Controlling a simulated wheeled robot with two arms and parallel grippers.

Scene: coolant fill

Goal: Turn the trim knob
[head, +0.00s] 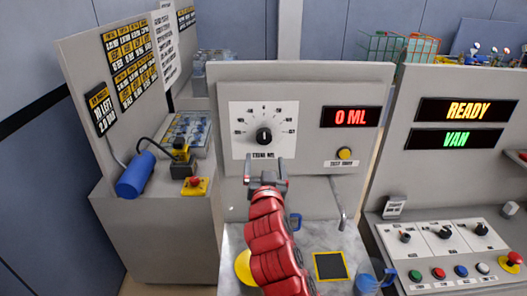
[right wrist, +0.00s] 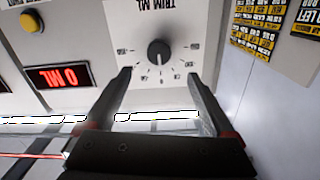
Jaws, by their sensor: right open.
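The trim knob (head: 264,136) is a small black round knob with a pale pointer mark. It sits at the middle of a white dial plate (head: 240,115) with a printed scale, on the grey upright panel. My right gripper (head: 265,168) is open and empty, just below and in front of the knob in the head view. In the right wrist view the picture is upside down; the knob (right wrist: 158,50) shows beyond the two spread fingertips (right wrist: 160,76), between their lines and not touched. The display (head: 351,117) reads 0 ML. My left gripper is not in view.
A yellow button (head: 344,153) sits below the display. A metal spout or lever (head: 338,203) hangs at the panel's right. On the counter are a yellow disc (head: 244,267), a yellow-edged dark pad (head: 330,266) and a clear blue jug (head: 373,278). A console (head: 450,245) stands right.

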